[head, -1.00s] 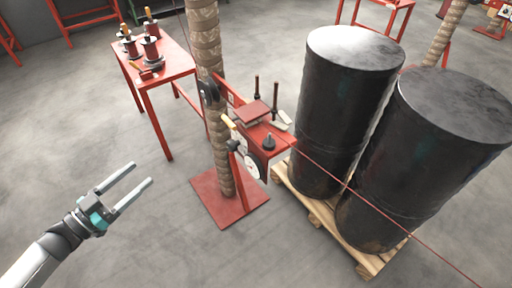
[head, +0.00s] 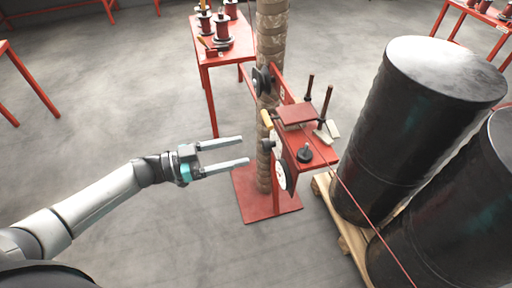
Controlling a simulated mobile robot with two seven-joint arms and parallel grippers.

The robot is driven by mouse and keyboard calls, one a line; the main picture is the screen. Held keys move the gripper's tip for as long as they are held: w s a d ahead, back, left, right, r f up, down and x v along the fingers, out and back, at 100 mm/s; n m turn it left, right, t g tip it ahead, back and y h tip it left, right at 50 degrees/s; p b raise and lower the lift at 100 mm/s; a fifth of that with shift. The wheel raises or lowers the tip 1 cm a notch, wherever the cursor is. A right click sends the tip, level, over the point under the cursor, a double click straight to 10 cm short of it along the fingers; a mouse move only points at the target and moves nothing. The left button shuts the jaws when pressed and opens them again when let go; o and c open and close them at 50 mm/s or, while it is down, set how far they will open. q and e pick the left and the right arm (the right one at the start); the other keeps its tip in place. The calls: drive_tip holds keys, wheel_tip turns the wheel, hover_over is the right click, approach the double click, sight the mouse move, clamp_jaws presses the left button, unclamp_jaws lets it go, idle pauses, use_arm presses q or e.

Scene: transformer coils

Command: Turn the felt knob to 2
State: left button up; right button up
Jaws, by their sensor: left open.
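A red winding stand (head: 322,158) carries several controls, and I cannot tell for sure which one is the felt knob. A black knob (head: 304,154) sits on its top plate. Another dark knob (head: 267,146) sticks out on its left side, above a white dial (head: 281,176) whose marks are too small to read. My left gripper (head: 244,150) is open and empty, its two fingers pointing right towards the stand's left side. In the picture its tips end a little left of the side knob, apart from it. My right gripper is not in view.
A tall wrapped column (head: 271,50) rises from a red base plate (head: 256,211). Black drums (head: 420,130) stand on a wooden pallet (head: 352,232) at right. A thin red wire (head: 375,228) runs to lower right. A red table (head: 226,47) with spools stands behind.

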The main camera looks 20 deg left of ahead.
sight(262, 145)
use_arm(q)
drive_tip(key=x, duration=0.5)
drive_tip(key=shift+w+d+b, duration=0.15)
drive_tip(key=shift+d+b, duration=0.05)
drive_tip(key=shift+b, duration=0.1)
clamp_jaws()
